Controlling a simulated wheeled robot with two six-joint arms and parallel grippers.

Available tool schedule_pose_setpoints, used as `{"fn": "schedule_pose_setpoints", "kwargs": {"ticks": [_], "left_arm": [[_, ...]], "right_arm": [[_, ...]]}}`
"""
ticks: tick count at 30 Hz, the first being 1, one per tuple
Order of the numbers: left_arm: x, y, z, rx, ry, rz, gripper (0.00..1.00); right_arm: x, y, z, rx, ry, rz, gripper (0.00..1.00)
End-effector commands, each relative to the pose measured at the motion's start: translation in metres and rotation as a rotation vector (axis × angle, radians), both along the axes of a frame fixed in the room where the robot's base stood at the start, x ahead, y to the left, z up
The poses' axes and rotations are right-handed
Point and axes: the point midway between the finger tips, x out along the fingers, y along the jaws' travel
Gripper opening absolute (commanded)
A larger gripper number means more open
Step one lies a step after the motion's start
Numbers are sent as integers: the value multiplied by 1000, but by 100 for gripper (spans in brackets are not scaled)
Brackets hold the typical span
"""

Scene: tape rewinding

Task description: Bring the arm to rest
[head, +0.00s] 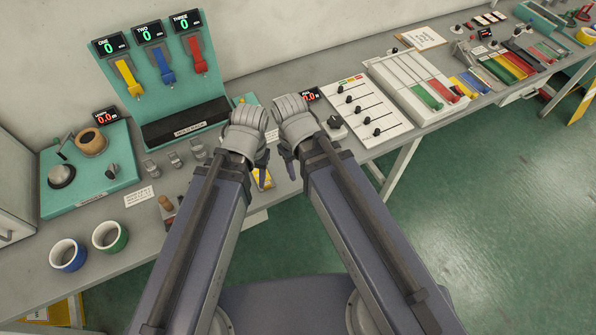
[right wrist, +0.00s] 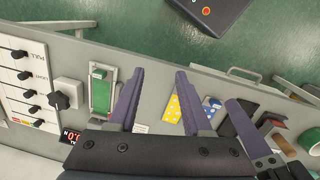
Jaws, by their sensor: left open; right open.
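My left gripper (head: 263,181) and my right gripper (head: 289,167) are close side by side over the front part of the bench, in the middle of the head view. Both arms reach up from the bottom edge. The grey wrists hide most of the fingers there. In the right wrist view the two purple fingers of my right gripper (right wrist: 160,72) stand apart with nothing between them. A purple finger of my left gripper (right wrist: 232,101) shows just to their right, apart from them. Neither gripper is seen holding anything.
A yellow dotted block (right wrist: 173,110) lies near the grippers. Green floor is open at right.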

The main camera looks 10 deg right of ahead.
Motion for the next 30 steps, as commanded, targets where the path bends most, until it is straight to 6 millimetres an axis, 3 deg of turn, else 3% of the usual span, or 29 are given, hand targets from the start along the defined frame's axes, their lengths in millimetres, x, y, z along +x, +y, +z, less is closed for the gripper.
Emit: {"fn": "schedule_pose_setpoints", "kwargs": {"ticks": [6, 16, 25, 30], "left_arm": [[0, 0, 0, 0, 0, 0, 50], [0, 0, -1, 0, 0, 0, 50], [0, 0, -40, 0, 0, 1, 50], [0, 0, -37, 0, 0, 2, 50]], "right_arm": [[-16, 6, 0, -17, -17, -164, 49], [-16, 7, -1, -17, -19, -180, 49], [-15, 7, -39, -17, -19, -180, 49], [-15, 7, -37, -17, -19, -180, 49]]}}
